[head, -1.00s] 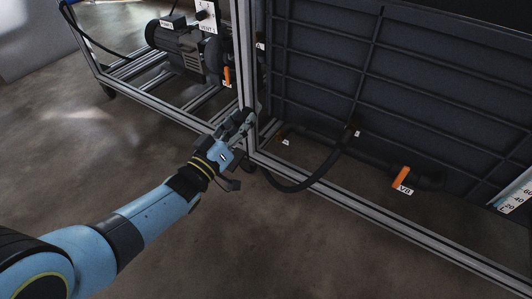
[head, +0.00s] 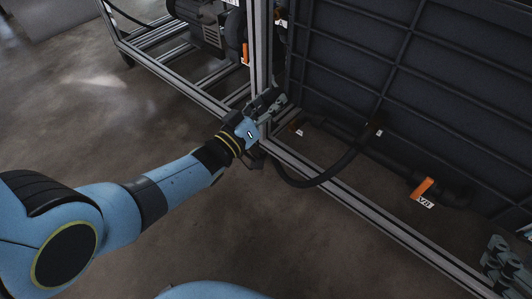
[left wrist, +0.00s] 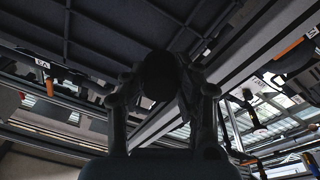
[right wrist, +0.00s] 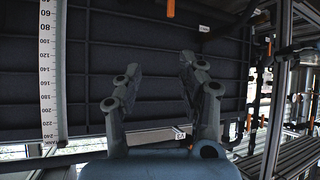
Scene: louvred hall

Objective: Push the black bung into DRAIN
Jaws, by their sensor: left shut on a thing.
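My left gripper (head: 272,103) is low beside the foot of a metal frame post, in front of a dark ribbed tank wall. In the left wrist view its fingers (left wrist: 165,88) are shut on the black bung (left wrist: 158,74), a dark round piece between the tips. The bung cannot be made out in the head view. My right gripper (head: 508,260) is at the lower right of the head view; in the right wrist view its fingers (right wrist: 158,72) are apart and empty. I cannot make out a DRAIN label or opening.
A motor (head: 205,25) stands on the frame behind. The floor in front is clear.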

